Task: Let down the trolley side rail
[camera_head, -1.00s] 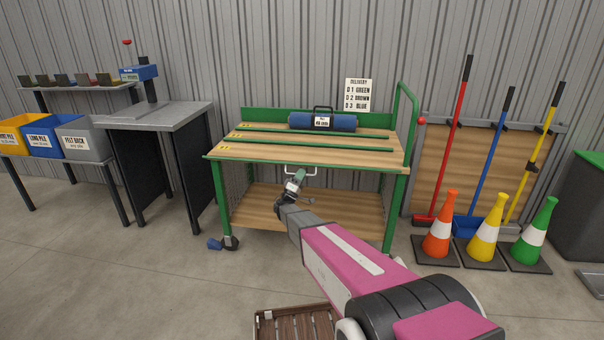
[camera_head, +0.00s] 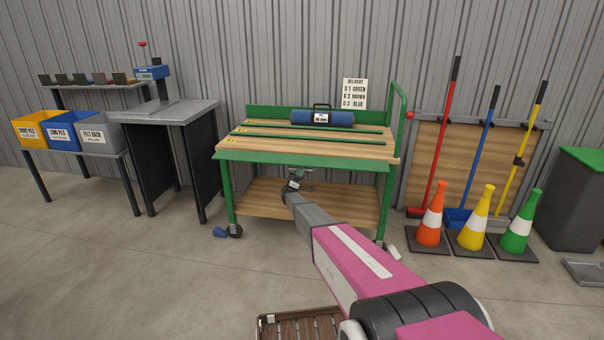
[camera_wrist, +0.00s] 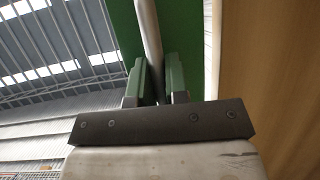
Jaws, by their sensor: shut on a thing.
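The green side rail (camera_head: 300,161) hangs along the front edge of the trolley top (camera_head: 370,150), its broad face showing toward me. My gripper (camera_head: 296,181) is low in front of the trolley, just under the rail. In the wrist view my gripper (camera_wrist: 160,82) is shut on the pale metal handle bar (camera_wrist: 149,35), with the green rail (camera_wrist: 124,30) behind it. The fingers partly hide where they meet the bar. In the head view the handle is mostly hidden by the gripper.
A blue roll (camera_head: 325,118) lies at the back of the trolley top, with green strips in front of it. A wooden lower shelf (camera_head: 260,200) is below. Cones (camera_head: 474,220) and brooms stand right; a grey bench (camera_head: 160,112) stands left. A slatted crate (camera_head: 300,325) is near me.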

